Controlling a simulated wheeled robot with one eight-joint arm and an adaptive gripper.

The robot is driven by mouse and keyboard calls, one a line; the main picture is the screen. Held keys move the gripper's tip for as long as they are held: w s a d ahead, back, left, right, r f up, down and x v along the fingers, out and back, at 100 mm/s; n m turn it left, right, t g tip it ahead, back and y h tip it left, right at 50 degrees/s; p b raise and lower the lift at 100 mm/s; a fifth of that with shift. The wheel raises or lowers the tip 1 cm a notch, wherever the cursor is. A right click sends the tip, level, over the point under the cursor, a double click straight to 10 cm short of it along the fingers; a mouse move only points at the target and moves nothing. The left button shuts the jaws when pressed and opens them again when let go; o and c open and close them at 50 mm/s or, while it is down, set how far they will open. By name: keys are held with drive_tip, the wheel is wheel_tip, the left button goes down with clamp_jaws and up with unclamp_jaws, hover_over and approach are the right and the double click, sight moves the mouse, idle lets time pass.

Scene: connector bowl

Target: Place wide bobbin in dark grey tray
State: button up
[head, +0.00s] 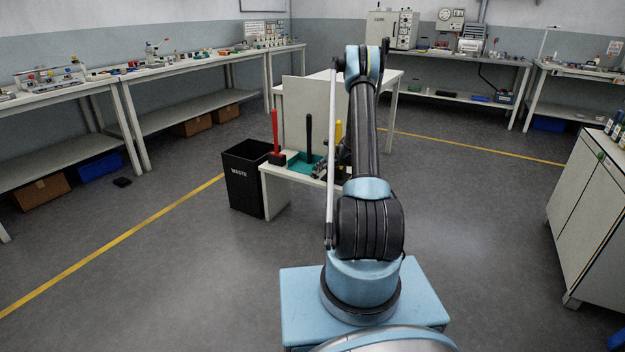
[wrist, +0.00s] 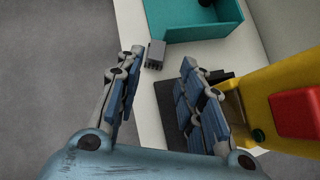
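My gripper (wrist: 162,72) is open in the wrist view, its two blue-padded fingers spread apart over the white table edge. A small grey block with prongs (wrist: 155,55) lies on the table just beyond and between the fingertips. I cannot tell any thing as the wide bobbin. A flat dark piece (wrist: 219,76) shows partly behind the right finger; it may be the dark grey tray, but most of it is hidden. In the head view my gripper (head: 335,166) is a dark shape at the small white table, partly behind my arm.
A teal bin (wrist: 205,30) with a dark thing in it stands beyond the block. A yellow body with a red part (wrist: 298,112) is close on the right. In the head view a red-handled tool (head: 275,135) and black waste bin (head: 245,178) stand left.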

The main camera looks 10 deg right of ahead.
sight(315, 172)
drive_tip(key=shift+x, duration=4.25)
drive_tip(key=shift+s+a, duration=0.1)
drive_tip(key=shift+c, duration=0.2)
drive_tip(key=c, duration=0.6)
drive_tip(key=shift+c, duration=0.2)
